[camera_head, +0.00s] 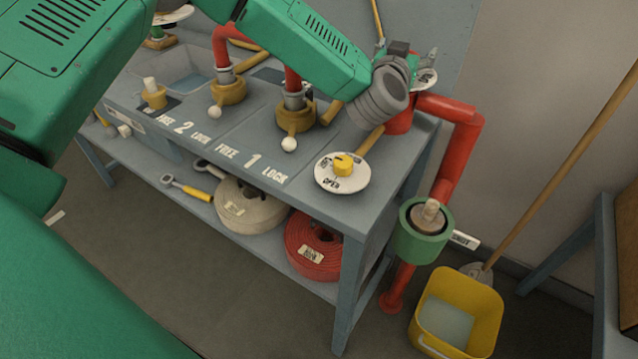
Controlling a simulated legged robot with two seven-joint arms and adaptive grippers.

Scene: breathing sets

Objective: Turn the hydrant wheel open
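A thick green ring (408,246), which looks like the hydrant wheel, sits on the red standpipe to the right of the bench, with a pale stub in its dark centre. A white disc (328,180) with a yellow knob and the word OPEN lies at the bench's front right corner. My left arm comes in from the upper left. Its gripper (414,62) is above the bench's right end, by the top of the red pipe (461,150), and well above the green ring. Its fingers are small and partly hidden, so their opening is unclear. My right gripper is out of view.
The bench (240,150) carries brass valves with red pipes. Below are a pale hose roll (250,205) and a red hose roll (312,240). A yellow bucket (455,315) and a mop handle (560,165) stand right of the pipe. Floor in front is clear.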

